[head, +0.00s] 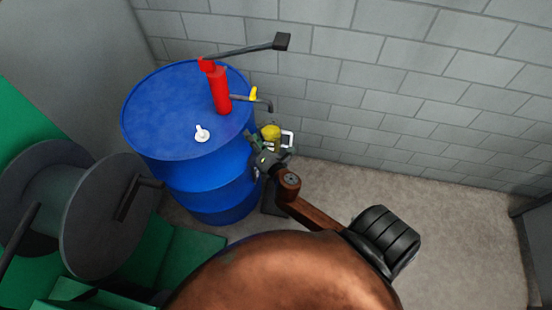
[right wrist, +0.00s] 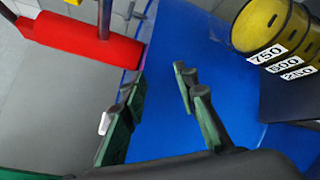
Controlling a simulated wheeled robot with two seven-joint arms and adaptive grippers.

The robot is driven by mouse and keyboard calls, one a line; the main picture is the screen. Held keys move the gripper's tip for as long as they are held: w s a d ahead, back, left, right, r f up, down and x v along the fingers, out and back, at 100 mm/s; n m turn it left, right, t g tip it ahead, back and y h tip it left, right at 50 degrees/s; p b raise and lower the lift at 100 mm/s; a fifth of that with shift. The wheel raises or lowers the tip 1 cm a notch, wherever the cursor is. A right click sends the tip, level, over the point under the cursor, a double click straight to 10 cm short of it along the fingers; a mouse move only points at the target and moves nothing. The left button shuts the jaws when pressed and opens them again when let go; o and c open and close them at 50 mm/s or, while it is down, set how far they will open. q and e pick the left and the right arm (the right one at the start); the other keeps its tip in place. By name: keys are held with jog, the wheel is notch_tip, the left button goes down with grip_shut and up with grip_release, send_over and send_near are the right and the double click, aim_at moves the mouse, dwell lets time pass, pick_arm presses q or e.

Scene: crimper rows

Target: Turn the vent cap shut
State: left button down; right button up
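The vent cap (head: 202,133) is a small white winged piece on top of the blue drum (head: 165,110), near the front right of its lid. A red pump (head: 218,88) stands upright behind it, and also shows in the right wrist view (right wrist: 85,40). My right gripper (head: 257,150) is at the drum's right side, to the right of the cap and apart from it. In the right wrist view its green fingers (right wrist: 160,85) are spread with nothing held between them. A small white piece shows beside one finger there; I cannot tell whether it is the cap. My left gripper is not in view.
A yellow container (head: 270,131) with number labels (right wrist: 270,25) is beside the drum, behind my right gripper. A black-handled pump lever (head: 245,48) reaches over the drum. A grey reel (head: 105,215) stands left. A block wall is behind; floor at right is clear.

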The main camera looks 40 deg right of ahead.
jog(key=s+d+f+m+g, duration=0.2)
jog(key=s+f+m, duration=0.1)
jog(key=f, duration=0.3)
jog(key=s+d+f+m+g+h, duration=0.1)
jog(key=s+d+f+m+g, duration=0.1)
jog(key=s+d+f+m, duration=0.1)
jog(key=shift+s+d+f+m+g+h, duration=0.3)
jog(key=shift+s+f+m, duration=0.35)
jog(key=shift+f+m, duration=0.85)
